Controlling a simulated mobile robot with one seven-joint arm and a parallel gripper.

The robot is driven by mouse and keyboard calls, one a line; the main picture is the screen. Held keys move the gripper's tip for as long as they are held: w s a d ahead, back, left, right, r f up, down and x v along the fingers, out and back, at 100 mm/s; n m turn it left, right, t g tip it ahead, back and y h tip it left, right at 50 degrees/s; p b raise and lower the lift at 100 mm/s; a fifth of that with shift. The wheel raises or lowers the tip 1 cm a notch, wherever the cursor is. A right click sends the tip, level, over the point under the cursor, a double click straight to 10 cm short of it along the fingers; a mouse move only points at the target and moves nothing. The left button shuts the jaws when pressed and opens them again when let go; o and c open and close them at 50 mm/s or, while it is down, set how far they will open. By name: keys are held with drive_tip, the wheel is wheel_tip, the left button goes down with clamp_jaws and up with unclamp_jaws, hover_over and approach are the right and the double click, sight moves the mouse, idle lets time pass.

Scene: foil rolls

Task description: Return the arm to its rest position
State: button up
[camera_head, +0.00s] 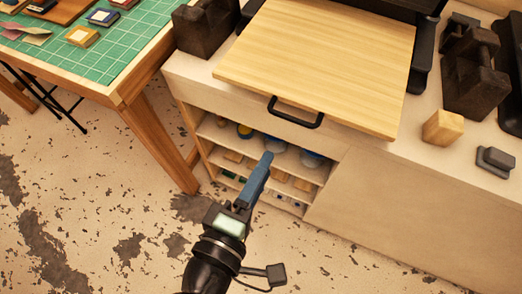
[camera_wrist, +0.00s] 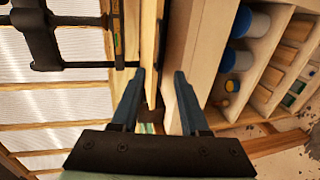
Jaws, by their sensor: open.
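My gripper (camera_head: 262,168) is raised in front of the cabinet in the head view, with my arm reaching up from the bottom of the picture. In the wrist view the two blue fingers of my gripper (camera_wrist: 158,78) are apart, with nothing held between them. The cabinet (camera_head: 385,205) stands beyond the gripper, and its open shelves also show at the right of the wrist view (camera_wrist: 285,50).
A wooden board with a black handle (camera_head: 295,112) lies on the cabinet top. Dark tape dispensers (camera_head: 470,75) and a wooden block (camera_head: 444,127) stand to its right. A table with a green mat (camera_head: 105,65) is at the left. Bare floor (camera_head: 110,210) lies at lower left.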

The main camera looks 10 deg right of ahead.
drive_tip(key=w+a+r+m+t+y+p, duration=0.15)
drive_tip(key=w+r, duration=0.25)
drive_tip(key=r, duration=0.4)
drive_tip(key=w+r+m+t+y+p, duration=0.1)
drive_tip(key=w+r+m+t, duration=0.2)
drive_tip(key=r, duration=0.4)
drive_tip(key=w+a+r+m+t+y+p, duration=0.1)
drive_tip(key=w+r+m, duration=0.2)
drive_tip(key=w+r, duration=0.35)
drive_tip(key=s+r+m+t+y+p, duration=0.1)
drive_tip(key=s+r+t, duration=0.3)
drive_tip(key=r, duration=1.1)
drive_tip(key=s+a+r+m+t+y, duration=0.1)
drive_tip(key=s+r+t+y, duration=0.3)
drive_tip(key=r, duration=1.2)
drive_tip(key=shift+r+m+t+p, duration=0.3)
drive_tip(key=shift+m+t+p, duration=0.15)
drive_tip(key=shift+m, duration=0.4)
